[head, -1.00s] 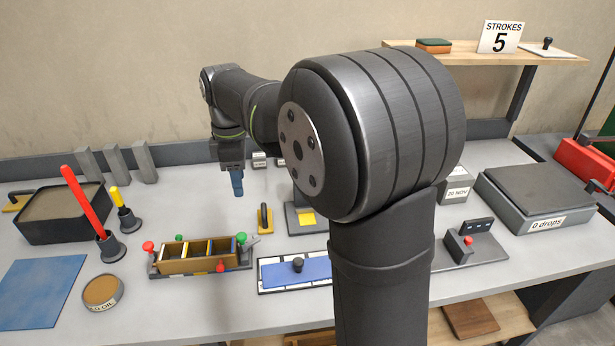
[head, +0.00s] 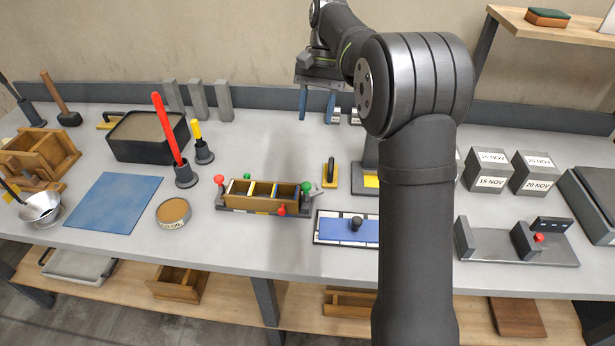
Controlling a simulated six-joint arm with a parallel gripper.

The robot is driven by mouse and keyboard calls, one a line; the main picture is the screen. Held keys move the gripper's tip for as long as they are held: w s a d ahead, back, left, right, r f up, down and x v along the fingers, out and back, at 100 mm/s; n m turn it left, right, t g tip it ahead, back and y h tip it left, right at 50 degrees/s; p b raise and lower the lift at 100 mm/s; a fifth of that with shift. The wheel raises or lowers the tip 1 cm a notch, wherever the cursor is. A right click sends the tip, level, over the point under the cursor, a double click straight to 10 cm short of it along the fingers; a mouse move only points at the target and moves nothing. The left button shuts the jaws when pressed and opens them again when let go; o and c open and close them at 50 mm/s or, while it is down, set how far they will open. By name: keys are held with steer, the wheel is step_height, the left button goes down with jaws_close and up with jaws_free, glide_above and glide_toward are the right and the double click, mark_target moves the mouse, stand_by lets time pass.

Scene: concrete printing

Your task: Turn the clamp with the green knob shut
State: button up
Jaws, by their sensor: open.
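A wooden three-compartment mould (head: 262,200) sits in a dark frame near the middle of the bench. A large green knob (head: 306,187) stands at its right end, beside a grey lever (head: 317,191). A smaller green knob (head: 247,177) shows at its back side. Red knobs stand at its left end (head: 219,180) and front side (head: 282,210). I cannot tell how far each clamp is turned. My gripper (head: 317,104) is open and empty, its two blue fingers pointing down and apart. In the picture it is above and behind the mould, clear of the knobs.
An oil tin (head: 173,213) and a red-handled tool (head: 168,135) stand to the left. My arm hides part of the bench on the right.

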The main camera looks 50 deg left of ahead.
steer(key=m, duration=0.1)
glide_toward(306, 184)
steer(key=x, duration=0.8)
steer(key=shift+f, duration=0.15)
steer(key=c, duration=1)
